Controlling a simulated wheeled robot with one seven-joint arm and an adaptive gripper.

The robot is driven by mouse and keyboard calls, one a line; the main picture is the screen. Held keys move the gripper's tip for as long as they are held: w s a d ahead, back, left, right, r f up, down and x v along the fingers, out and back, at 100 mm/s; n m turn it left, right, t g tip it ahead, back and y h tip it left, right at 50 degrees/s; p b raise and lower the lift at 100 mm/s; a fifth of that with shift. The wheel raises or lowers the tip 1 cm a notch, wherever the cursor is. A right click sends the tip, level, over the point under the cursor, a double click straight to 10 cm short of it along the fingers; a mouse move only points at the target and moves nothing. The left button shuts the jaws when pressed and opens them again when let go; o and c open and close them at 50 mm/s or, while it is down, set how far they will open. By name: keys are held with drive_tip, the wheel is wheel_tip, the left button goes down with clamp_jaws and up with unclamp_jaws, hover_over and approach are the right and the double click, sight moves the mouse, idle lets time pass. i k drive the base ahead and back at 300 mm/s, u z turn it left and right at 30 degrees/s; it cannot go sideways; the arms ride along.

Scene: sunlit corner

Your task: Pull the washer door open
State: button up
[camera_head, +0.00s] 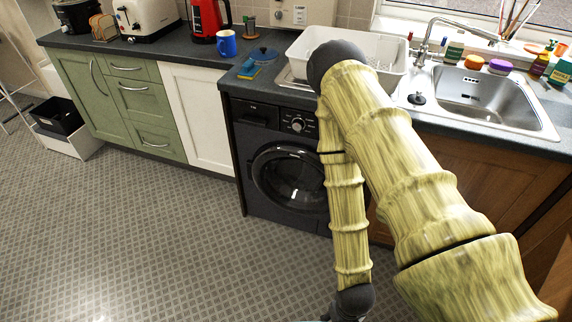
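The black washer (262,200) stands under the counter in the middle of the view. Its round door (283,178) faces the room and looks closed, with a dark rim and glass. My arm passes in front of the washer's right side and hides the right edge of the door. My gripper hangs low at the bottom edge of the view, in front of the washer and apart from it. Only its dark wrist end shows, and the fingers are cut off by the frame.
Green cabinets (112,92) and a white cabinet door (198,112) stand left of the washer. A wooden cabinet (450,170) is under the sink (485,98) at right. The tiled floor (150,240) is clear in front and left. A white dish rack (310,48) stands on the counter.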

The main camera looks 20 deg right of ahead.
sight(294, 181)
drive_tip(key=k, duration=1.3)
drive_tip(key=u, duration=0.65)
drive_tip(key=i, duration=1.3)
drive_tip(key=z, duration=0.75)
